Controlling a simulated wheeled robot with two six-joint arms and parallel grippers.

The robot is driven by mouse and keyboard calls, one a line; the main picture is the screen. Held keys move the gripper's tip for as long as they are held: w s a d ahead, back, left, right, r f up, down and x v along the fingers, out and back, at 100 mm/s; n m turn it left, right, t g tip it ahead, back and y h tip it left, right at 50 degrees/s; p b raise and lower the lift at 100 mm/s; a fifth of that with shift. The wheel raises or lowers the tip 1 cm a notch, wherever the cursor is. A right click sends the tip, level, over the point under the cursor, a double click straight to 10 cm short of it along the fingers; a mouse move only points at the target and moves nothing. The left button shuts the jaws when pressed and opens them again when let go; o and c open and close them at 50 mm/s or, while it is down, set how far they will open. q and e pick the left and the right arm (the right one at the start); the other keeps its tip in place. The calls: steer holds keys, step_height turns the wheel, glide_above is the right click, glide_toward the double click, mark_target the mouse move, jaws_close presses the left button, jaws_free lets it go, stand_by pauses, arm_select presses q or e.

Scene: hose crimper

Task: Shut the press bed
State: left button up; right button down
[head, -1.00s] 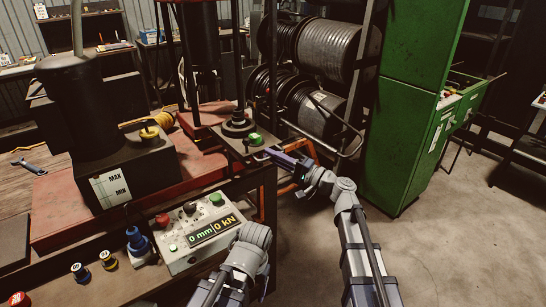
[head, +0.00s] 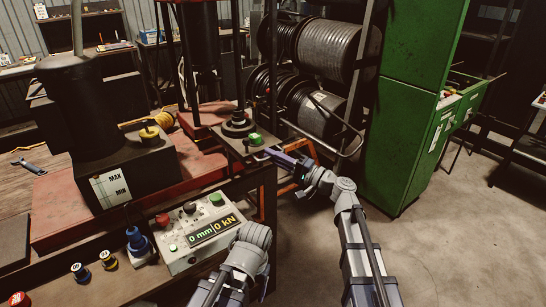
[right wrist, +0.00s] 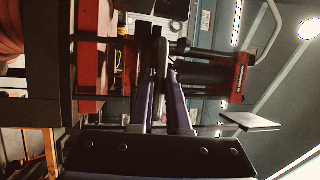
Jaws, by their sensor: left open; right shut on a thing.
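The press bed (head: 234,143) is a dark plate that juts out from the red press frame (head: 207,113) toward the right. A round black die (head: 239,124) and a small green piece (head: 255,140) sit on it. My right gripper (head: 270,155) is at the bed's outer right edge. In the right wrist view, its two fingers (right wrist: 162,75) are shut on a grey bar-like handle (right wrist: 162,55). My left gripper (head: 250,246) is low in the head view, beside the control box and apart from the bed. Its jaws are open, but its fingertips are hard to make out.
A control box (head: 195,237) reads 0 mm and 0 kN. A black tank (head: 115,175) stands at the left. Hose reels (head: 335,50) and a green cabinet (head: 410,120) stand behind and to the right. The floor (head: 440,245) at the right is clear.

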mark_target(263, 147)
steer(key=w+a, duration=0.1)
steer(key=w, duration=0.1)
steer(key=w+a, duration=0.2)
steer(key=shift+w, duration=0.1)
steer(key=shift+d, duration=0.1)
steer(key=c, duration=0.9)
jaws_free()
steer(key=shift+b+v, duration=0.7)
steer(key=shift+v, duration=3.3)
